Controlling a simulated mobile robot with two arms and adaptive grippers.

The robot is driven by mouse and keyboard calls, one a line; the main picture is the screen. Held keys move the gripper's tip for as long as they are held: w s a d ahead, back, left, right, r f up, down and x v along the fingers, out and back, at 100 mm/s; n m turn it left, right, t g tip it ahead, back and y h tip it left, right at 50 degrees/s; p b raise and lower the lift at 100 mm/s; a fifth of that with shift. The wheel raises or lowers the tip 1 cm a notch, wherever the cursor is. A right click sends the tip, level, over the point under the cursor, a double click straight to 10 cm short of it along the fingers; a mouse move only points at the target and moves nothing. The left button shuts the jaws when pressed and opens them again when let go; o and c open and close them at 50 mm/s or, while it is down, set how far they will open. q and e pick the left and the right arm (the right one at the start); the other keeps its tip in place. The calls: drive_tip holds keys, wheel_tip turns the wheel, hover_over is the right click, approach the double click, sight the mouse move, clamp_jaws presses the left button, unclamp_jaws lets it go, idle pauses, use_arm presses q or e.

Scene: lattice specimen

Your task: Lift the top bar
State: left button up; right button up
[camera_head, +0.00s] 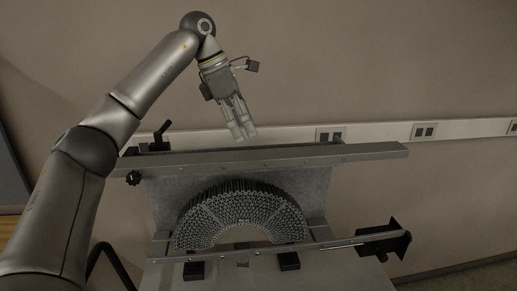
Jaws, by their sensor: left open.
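The top bar (370,152) is a long grey metal beam lying level across the upper part of a frame, its right end sticking out past the frame. My left gripper (244,133) is open and points down just above and behind the middle of the bar, apart from it as far as I can see. Nothing shows between its fingers. The lattice specimen (240,208), a dark half-ring of many small cells, stands below the bar against a grey plate (318,190). My right gripper is not in view.
A lower rail (330,243) with a black clamp (384,239) at its right end runs below the specimen. Black knobs (133,178) sit at the bar's left. A wall strip with sockets (425,131) runs behind. Free room lies above the bar on the right.

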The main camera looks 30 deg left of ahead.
sight(258, 154)
use_arm(q)
drive_tip(key=x, duration=0.3)
drive_tip(key=shift+f+p, duration=0.25)
drive_tip(key=shift+p, duration=0.15)
drive_tip(key=x, duration=0.4)
drive_tip(key=shift+w+d+r+p, duration=0.15)
drive_tip(key=shift+w+p, duration=0.1)
drive_tip(key=shift+p, duration=0.15)
drive_tip(key=shift+d+f, duration=0.1)
drive_tip(key=shift+f, duration=0.3)
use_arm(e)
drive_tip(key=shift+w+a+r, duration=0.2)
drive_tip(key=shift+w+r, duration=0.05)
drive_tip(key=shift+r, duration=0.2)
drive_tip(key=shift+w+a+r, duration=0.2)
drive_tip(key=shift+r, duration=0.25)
use_arm(q)
drive_tip(key=c, duration=1.4)
drive_tip(key=shift+r, duration=0.1)
drive_tip(key=shift+c, duration=0.3)
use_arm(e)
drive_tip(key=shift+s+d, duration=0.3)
